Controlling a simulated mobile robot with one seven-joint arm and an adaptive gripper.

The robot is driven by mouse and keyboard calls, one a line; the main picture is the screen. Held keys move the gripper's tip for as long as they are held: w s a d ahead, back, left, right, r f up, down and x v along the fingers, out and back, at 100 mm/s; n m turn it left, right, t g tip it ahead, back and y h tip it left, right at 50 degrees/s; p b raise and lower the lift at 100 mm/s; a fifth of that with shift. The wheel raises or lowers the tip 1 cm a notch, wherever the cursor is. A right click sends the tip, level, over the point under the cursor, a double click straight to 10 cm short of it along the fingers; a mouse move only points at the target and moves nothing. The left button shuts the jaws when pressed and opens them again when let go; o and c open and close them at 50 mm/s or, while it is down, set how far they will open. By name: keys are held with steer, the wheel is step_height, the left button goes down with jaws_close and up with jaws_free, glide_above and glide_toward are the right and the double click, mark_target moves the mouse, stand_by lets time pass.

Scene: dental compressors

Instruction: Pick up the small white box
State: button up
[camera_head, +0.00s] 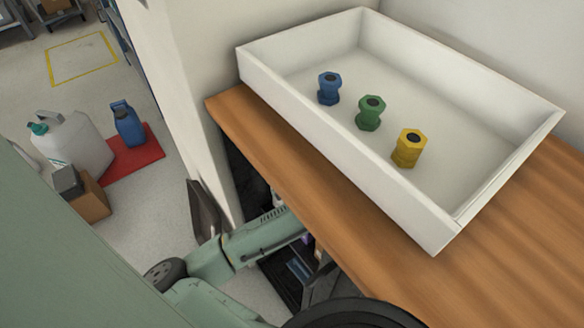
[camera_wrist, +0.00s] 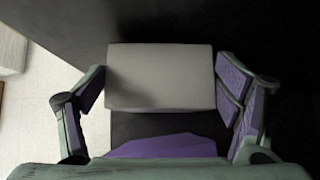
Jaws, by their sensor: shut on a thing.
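The small white box (camera_wrist: 160,84) fills the middle of the wrist view, its broad pale face toward the camera and a shadow on its left part. My gripper (camera_wrist: 160,72) is shut on it, with one purple-padded finger against each side. Dark surface shows around and below the box. In the head view my arm reaches in under the wooden table, so the small box is hidden there and the gripper mostly so.
The wooden table (camera_head: 279,156) is above my forearm and close to it. On it stands a large white tray (camera_head: 345,178) with blue, green and yellow hex pieces. Jugs and a brown carton stand on the floor at left.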

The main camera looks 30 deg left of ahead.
steer(key=c, duration=0.7)
steer(key=shift+r, duration=0.15)
steer(key=shift+c, duration=0.2)
